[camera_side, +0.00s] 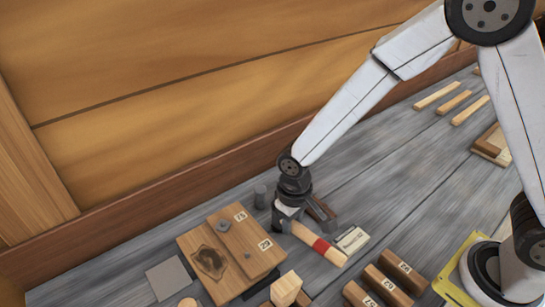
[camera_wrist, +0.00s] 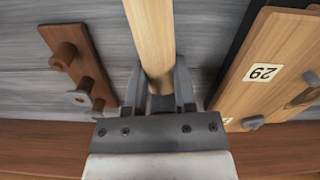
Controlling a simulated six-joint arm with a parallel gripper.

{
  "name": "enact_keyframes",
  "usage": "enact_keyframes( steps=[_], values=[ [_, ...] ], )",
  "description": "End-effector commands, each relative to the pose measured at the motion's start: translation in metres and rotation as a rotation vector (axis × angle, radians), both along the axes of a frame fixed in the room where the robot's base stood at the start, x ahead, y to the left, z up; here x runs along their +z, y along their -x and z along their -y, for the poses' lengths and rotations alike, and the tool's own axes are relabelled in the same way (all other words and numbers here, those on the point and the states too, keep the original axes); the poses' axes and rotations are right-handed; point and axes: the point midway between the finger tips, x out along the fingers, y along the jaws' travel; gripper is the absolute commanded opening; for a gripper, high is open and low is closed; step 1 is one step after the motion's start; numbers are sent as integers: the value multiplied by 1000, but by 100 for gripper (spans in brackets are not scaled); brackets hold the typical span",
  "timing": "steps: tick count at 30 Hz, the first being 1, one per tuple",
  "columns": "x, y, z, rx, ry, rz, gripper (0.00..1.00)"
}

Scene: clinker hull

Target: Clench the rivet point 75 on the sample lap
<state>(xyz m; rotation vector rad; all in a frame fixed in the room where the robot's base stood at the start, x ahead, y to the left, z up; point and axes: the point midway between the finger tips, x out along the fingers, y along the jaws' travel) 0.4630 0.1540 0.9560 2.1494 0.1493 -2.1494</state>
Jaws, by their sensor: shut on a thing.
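My gripper (camera_side: 287,222) is shut on the wooden handle of a tool with a red band (camera_side: 321,246). The handle also shows in the wrist view (camera_wrist: 152,42), running up from between the fingers (camera_wrist: 160,100). The tool's head is not clear in either view. The sample lap (camera_side: 222,278) is a wooden board just left of my gripper in the side view, with a label that seems to read 75 (camera_side: 240,215) and another numbered label (camera_side: 265,244). A grey rivet point (camera_side: 223,226) stands near the 75 label. The lap shows at right in the wrist view (camera_wrist: 236,82).
A brown rack with pegs (camera_wrist: 78,62) is left in the wrist view. A grey cylinder (camera_side: 260,197) stands behind the lap. Brown labelled blocks (camera_side: 380,280) lie in front. The hull wall (camera_side: 190,185) closes the back.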

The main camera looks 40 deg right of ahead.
Motion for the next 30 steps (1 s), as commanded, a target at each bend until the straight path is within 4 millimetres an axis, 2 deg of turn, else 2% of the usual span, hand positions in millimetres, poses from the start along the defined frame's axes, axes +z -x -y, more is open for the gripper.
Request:
enact_keyframes(
  steps=[30],
  values=[
    [13, -1, 0, 0, -1, 3, 0]
  ],
)
